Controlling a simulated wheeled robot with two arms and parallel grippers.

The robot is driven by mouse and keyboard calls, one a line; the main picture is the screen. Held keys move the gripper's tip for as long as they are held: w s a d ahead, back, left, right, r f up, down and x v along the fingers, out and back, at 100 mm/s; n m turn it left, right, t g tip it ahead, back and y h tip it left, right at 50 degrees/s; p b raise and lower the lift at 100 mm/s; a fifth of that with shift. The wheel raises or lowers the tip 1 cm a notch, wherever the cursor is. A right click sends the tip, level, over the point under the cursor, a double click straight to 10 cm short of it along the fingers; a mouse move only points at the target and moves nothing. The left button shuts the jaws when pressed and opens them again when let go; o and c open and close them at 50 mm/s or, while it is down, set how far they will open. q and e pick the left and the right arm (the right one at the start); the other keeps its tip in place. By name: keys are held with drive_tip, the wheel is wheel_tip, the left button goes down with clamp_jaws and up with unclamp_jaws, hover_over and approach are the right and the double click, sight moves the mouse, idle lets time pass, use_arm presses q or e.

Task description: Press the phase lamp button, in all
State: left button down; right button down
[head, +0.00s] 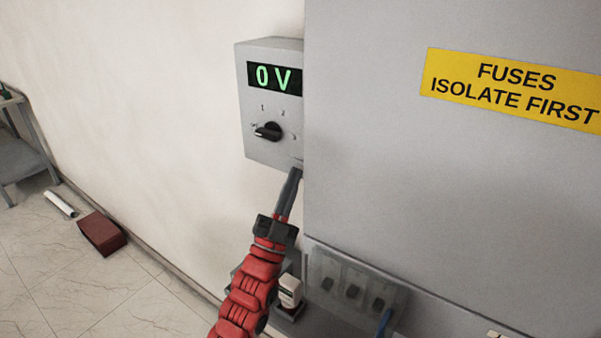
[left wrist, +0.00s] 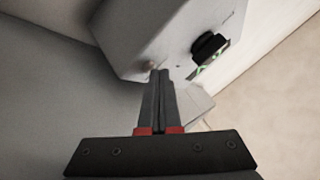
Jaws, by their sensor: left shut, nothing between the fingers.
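A grey wall box (head: 257,153) with a green "0 V" display (head: 274,77) and a black rotary knob (head: 268,131) hangs beside the large grey cabinet. My left gripper (head: 296,172) is shut and empty, its tips at the box's lower right corner. The left wrist view shows the closed fingertips (left wrist: 160,73) close to the face of the box (left wrist: 135,35), with the knob (left wrist: 208,46) to their right. A small pale bump (left wrist: 149,65) is at the fingertips; I cannot tell if it is the phase lamp button, or if they touch it. The right gripper is not in view.
The large grey cabinet (head: 400,180) with a yellow fuse sign (head: 510,88) fills the right. Below it are a clear-covered fuse panel (head: 350,285) and a small white item (head: 290,290). A dark red block (head: 102,233) and white tube (head: 61,204) lie on the floor.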

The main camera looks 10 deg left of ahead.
use_arm(q)
drive_tip(key=shift+s, duration=0.1)
drive_tip(key=shift+s+a, duration=0.25)
drive_tip(key=shift+s, duration=0.45)
drive_tip(key=s, duration=0.1)
drive_tip(key=s+a, duration=0.1)
drive_tip(key=s, duration=0.2)
drive_tip(key=shift+s+a+p, duration=0.35)
drive_tip(key=shift+p, duration=0.05)
idle(0.6)
